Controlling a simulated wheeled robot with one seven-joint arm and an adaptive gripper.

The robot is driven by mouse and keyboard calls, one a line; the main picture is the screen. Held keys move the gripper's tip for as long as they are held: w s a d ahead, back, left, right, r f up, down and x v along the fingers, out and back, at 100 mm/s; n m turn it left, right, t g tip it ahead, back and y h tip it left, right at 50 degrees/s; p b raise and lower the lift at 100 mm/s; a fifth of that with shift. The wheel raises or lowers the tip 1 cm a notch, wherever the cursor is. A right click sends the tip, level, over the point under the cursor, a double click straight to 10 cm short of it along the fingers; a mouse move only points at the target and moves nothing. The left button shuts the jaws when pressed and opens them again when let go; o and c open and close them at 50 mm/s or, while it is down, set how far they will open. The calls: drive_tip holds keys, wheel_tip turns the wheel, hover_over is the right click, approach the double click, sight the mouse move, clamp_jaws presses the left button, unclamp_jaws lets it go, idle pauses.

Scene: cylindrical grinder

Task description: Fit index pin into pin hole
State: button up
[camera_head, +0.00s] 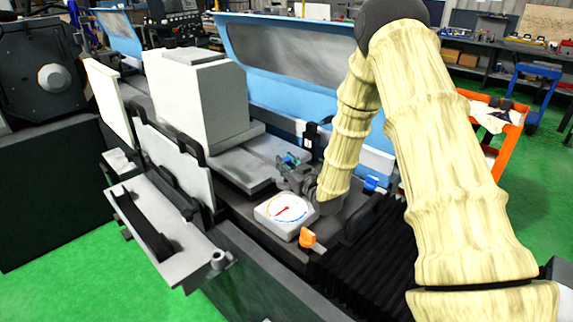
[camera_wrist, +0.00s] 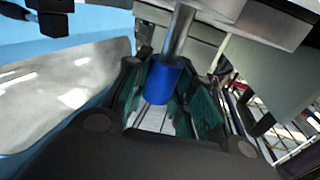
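My gripper (camera_head: 291,172) is low over the machine bed, beside the white dial, at the end of my cream arm. In the wrist view my gripper (camera_wrist: 168,100) has its green-padded fingers on both sides of a blue cylindrical handle and appears shut on it. A bright metal shaft runs from this handle toward the top of the picture. I take this to be the index pin (camera_wrist: 161,81). Its far end meets the top edge near a pale machine part, so I cannot tell whether it touches anything. I cannot make out the pin hole in either view.
The white dial with a red needle (camera_head: 284,209) and an orange knob (camera_head: 307,238) sit near my gripper. A blue knob (camera_head: 371,183) is to the right. A large white machine block (camera_head: 200,100) stands to the left, and a blue guard (camera_head: 285,65) behind.

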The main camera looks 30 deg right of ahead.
drive_tip(key=o, duration=0.5)
drive_tip(key=shift+f, duration=0.1)
drive_tip(key=s, duration=1.1)
drive_tip(key=shift+s+d, duration=0.15)
drive_tip(key=shift+d, duration=0.25)
drive_tip(key=shift+s, duration=0.35)
